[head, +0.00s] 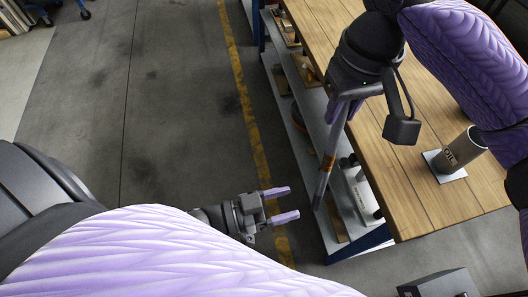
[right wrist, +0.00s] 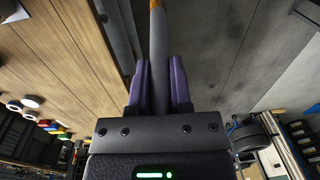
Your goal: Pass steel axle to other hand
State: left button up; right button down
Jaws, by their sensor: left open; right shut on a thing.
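The steel axle (head: 327,168) is a long grey rod with an orange-brown band. My right gripper (head: 345,105) is shut on it near its upper end, beside the bench edge, and the axle hangs down slightly tilted. In the right wrist view the axle (right wrist: 159,60) runs between the two purple fingers of the right gripper (right wrist: 159,85). My left gripper (head: 284,205) is open and empty, its purple fingers pointing right towards the axle's lower part. A gap shows between the fingertips and the axle.
A wooden workbench (head: 415,195) stands at the right, with a dark labelled cup (head: 460,149) on a white square near its edge. A lower shelf (head: 315,170) with several items runs under it. The grey floor (head: 150,110) to the left, with a yellow line, is clear.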

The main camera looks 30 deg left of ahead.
aim_at(315, 195)
pick_arm(q)
jog(key=x, duration=0.8)
jog(key=shift+w, duration=0.1)
grip_shut()
dwell(0.8)
jog(key=shift+a, duration=0.1)
pick_arm(e)
jog(key=shift+c, duration=2.2)
grip_release()
